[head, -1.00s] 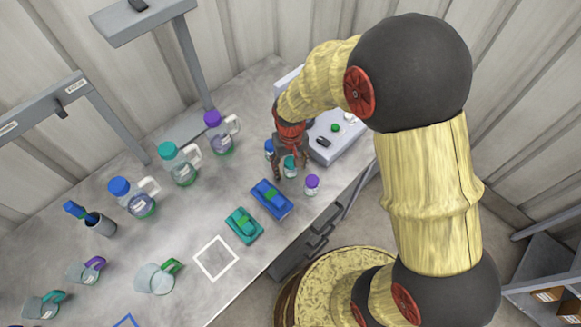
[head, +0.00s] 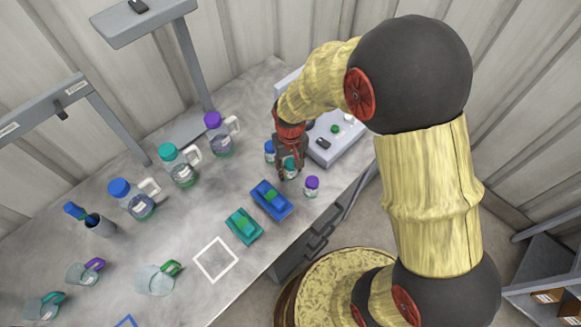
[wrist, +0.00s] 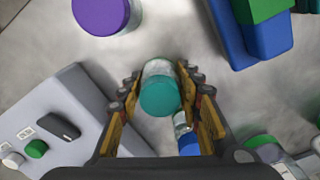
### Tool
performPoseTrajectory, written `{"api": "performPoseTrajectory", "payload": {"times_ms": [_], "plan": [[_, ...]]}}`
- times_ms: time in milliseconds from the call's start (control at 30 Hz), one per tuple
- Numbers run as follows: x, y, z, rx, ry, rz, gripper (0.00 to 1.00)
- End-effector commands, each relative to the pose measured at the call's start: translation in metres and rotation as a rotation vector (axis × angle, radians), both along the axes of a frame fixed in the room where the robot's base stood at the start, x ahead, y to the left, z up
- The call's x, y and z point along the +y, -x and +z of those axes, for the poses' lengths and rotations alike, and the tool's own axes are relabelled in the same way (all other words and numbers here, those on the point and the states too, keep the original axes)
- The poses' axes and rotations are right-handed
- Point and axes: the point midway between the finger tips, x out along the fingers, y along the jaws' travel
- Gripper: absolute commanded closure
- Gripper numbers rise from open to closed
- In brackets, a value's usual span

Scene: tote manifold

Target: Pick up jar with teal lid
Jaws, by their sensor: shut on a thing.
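The jar with the teal lid (wrist: 160,95) is between the two fingers of my gripper (wrist: 160,90) in the wrist view, lid toward the camera. The fingers touch its sides, and my gripper is shut on it. In the head view the jar (head: 291,169) shows partly behind my gripper (head: 289,165). The jar appears to be at or near the table top; I cannot tell whether it is lifted.
A purple-lidded jar (head: 312,185) stands to the right and a blue-lidded jar (head: 270,148) close to the left. A blue tray (head: 283,205) and teal tray (head: 243,238) lie in front. A grey control box (head: 347,141) is behind right. Large bottles stand left.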

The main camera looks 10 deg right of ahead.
Motion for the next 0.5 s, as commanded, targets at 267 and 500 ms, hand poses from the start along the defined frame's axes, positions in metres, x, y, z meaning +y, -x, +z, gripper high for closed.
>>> {"api": "performPoseTrajectory", "payload": {"times_ms": [267, 500], "plan": [[0.000, 0.000, 0.001, 0.000, 0.000, 0.000, 0.91], [0.000, -0.001, 0.018, -0.002, 0.000, 0.000, 0.91]]}}
